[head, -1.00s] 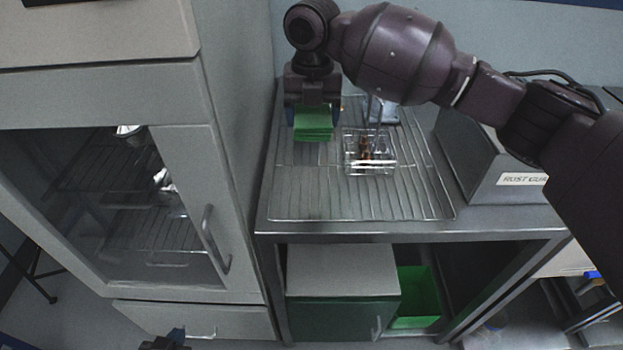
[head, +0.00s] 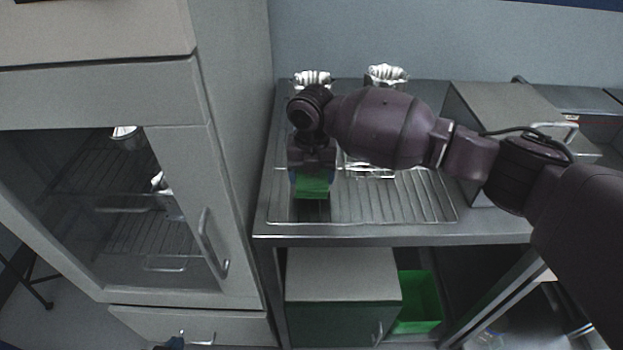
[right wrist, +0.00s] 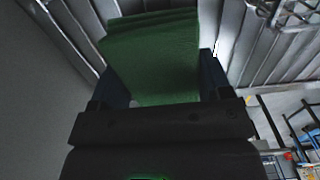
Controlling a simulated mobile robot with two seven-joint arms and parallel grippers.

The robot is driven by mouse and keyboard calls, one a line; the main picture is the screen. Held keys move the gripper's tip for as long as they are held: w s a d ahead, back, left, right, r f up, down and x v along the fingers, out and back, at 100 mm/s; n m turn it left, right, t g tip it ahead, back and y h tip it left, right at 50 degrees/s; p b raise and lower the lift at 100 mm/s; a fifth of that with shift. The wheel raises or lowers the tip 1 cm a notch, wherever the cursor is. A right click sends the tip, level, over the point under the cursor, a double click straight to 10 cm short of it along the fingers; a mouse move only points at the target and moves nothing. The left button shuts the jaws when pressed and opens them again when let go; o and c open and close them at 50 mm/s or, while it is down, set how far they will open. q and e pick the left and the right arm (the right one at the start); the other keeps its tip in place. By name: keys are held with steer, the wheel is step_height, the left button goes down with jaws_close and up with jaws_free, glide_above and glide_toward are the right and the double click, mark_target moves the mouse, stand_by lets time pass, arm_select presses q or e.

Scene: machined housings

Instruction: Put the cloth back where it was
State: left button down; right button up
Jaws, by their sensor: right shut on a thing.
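The green folded cloth (head: 312,188) hangs in my right gripper (head: 313,180), over the front left part of the wire rack (head: 405,203) on the metal table. In the right wrist view the cloth (right wrist: 155,60) is in layers between the two fingers of my right gripper (right wrist: 160,85), with rack bars behind it. I cannot tell whether the cloth's lower edge touches the rack. Only a small dark bit of my left gripper (head: 174,343) shows at the bottom edge of the head view; its fingers are not clear.
Two shiny metal parts (head: 386,76) stand at the back of the table. A wire basket (head: 372,172) is mostly hidden behind my right arm. A grey metal box (head: 490,115) stands to the right. A tall glass-door cabinet (head: 175,215) borders the left. The rack's front right is clear.

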steer(key=shift+f, duration=0.85)
arm_select(q)
steer(key=shift+w, duration=0.3)
arm_select(e)
steer(key=shift+f, duration=0.1)
steer(key=o, duration=0.9)
arm_select(q)
steer(key=shift+s+f, duration=0.2)
steer(key=shift+s, duration=0.15)
steer(key=shift+a+r+p, duration=0.1)
steer(key=shift+r+p, duration=0.25)
steer(key=shift+p, duration=0.1)
arm_select(e)
step_height(320, 180, up, 12)
steer(key=shift+r, duration=0.2)
